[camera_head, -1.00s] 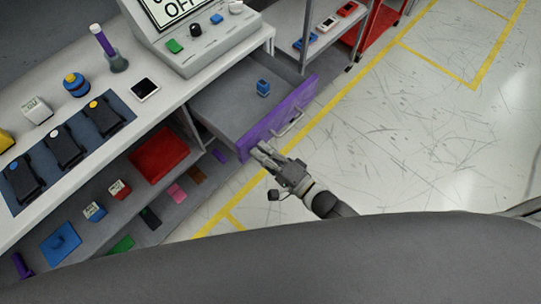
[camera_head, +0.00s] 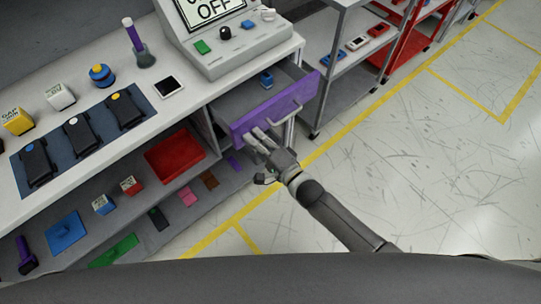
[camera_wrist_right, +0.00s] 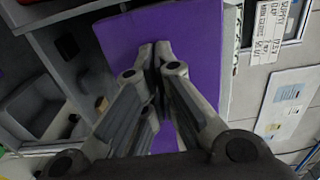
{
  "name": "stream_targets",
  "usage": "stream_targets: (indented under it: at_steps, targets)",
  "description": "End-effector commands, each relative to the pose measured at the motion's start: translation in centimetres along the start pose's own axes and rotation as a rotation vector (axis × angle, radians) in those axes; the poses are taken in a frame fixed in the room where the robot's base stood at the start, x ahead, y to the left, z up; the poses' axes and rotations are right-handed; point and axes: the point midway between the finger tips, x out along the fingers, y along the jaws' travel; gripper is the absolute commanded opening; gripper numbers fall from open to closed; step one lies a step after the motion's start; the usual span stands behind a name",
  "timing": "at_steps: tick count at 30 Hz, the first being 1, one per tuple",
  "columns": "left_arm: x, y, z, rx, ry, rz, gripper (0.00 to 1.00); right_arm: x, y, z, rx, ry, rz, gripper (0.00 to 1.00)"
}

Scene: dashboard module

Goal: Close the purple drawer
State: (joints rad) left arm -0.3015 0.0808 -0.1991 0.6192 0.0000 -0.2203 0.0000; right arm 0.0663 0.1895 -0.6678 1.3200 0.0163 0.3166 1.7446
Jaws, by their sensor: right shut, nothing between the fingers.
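The purple drawer front (camera_head: 276,107) sticks out from under the worktop, so the drawer is partly open. My right gripper (camera_head: 254,136) is shut and empty at the lower left part of the drawer front. In the right wrist view the shut fingertips (camera_wrist_right: 155,47) are against or very close to the purple front (camera_wrist_right: 197,45); contact is hard to tell. My left gripper is not in view.
The worktop (camera_head: 190,99) carries a control panel (camera_head: 235,46), a phone-like device (camera_head: 169,87) and several small items. A shelf below holds a red tray (camera_head: 174,155). A grey rack (camera_head: 335,75) stands right of the drawer. The floor (camera_head: 430,160) at right is clear.

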Motion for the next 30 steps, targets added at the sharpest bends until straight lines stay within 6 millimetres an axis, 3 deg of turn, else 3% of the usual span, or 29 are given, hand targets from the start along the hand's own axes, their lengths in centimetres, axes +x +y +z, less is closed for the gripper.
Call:
stream_targets:
  at_steps: [1,6,15,21,30]
  targets:
    - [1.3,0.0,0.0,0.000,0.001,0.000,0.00,1.6,0.5,0.0,-0.001,-0.001,-0.004,0.00]
    - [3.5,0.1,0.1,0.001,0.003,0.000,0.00,5.8,0.6,0.0,-0.001,-0.001,-0.003,0.00]
    - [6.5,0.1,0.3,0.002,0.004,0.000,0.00,10.9,0.4,0.0,0.001,0.000,-0.001,0.00]
    - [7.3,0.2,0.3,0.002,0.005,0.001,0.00,12.4,0.2,0.0,0.000,0.000,0.001,0.00]
    - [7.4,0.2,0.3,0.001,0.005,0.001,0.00,12.9,-0.1,0.0,0.001,0.000,-0.002,0.00]
